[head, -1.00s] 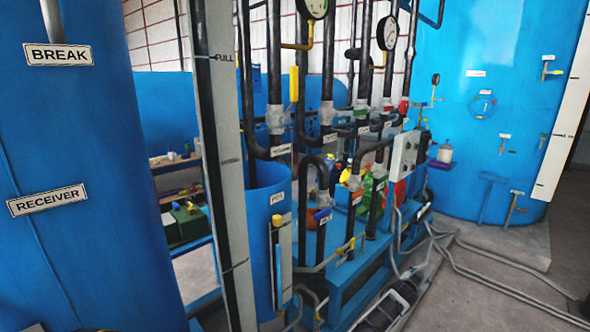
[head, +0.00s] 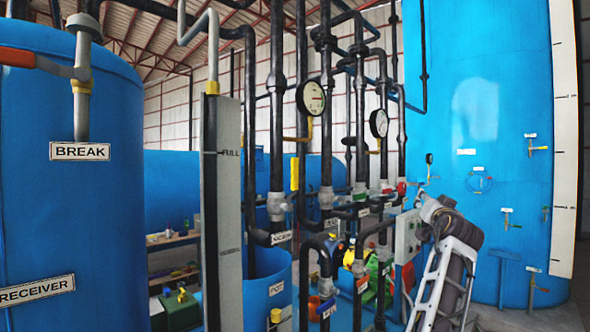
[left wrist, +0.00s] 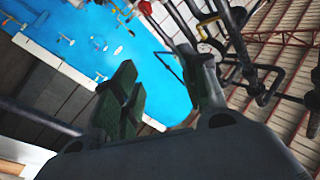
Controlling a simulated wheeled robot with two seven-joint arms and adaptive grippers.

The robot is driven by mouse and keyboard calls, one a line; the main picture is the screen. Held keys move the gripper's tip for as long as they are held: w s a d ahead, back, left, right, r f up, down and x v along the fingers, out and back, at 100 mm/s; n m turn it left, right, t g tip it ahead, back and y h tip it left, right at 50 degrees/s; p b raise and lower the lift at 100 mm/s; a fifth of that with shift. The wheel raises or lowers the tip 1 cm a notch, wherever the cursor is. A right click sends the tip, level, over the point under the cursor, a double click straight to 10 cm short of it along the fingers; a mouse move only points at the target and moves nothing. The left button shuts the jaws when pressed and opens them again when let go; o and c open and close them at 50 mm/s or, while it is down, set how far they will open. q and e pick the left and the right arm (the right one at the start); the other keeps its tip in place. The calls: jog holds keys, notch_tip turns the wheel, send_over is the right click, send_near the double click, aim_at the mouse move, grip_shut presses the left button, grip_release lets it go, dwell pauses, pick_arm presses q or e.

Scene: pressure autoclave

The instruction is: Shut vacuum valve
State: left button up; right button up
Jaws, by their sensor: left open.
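A grey valve body (head: 277,206) sits on a dark vertical pipe left of centre in the head view. A small label (head: 281,237) below it may read VACUUM, but is too small to be sure. An upright yellow handle (head: 294,173) stands just above and right of the valve body. My left gripper (left wrist: 168,92) is open and empty in the left wrist view, with its two fingers apart. It is clear of the valve, and the left wrist view shows the tall blue tank and pipes beyond it. My right gripper is not seen.
A blue tank (head: 70,190) with BREAK and RECEIVER labels fills the left. A red handle (head: 18,57) tops it. A grey post (head: 222,270) marked FULL stands before the pipes. Two gauges (head: 311,97) and a tall blue tank (head: 470,110) are behind. One of my arms shows lower right.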

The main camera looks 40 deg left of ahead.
pick_arm(q)
jog(key=s+a+r+n+g+y, duration=0.5)
jog(key=s+a+r+n+y, duration=0.2)
jog(key=s+a+r, duration=0.35)
jog(key=s+a+n+g+y, duration=0.1)
jog(key=s+a+n+g, duration=0.1)
jog(key=s+n+g, duration=0.3)
jog(key=s+a+n+g+y, duration=0.1)
jog(key=s+a+n+g, duration=0.2)
jog(key=s, duration=0.9)
jog(key=n+g, duration=0.1)
jog(key=g, duration=0.2)
jog(key=shift+s+a+n+y, duration=0.35)
jog(key=shift+n+y, duration=0.05)
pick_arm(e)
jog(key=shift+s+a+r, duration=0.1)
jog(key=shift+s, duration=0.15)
pick_arm(q)
jog(key=shift+a, duration=0.15)
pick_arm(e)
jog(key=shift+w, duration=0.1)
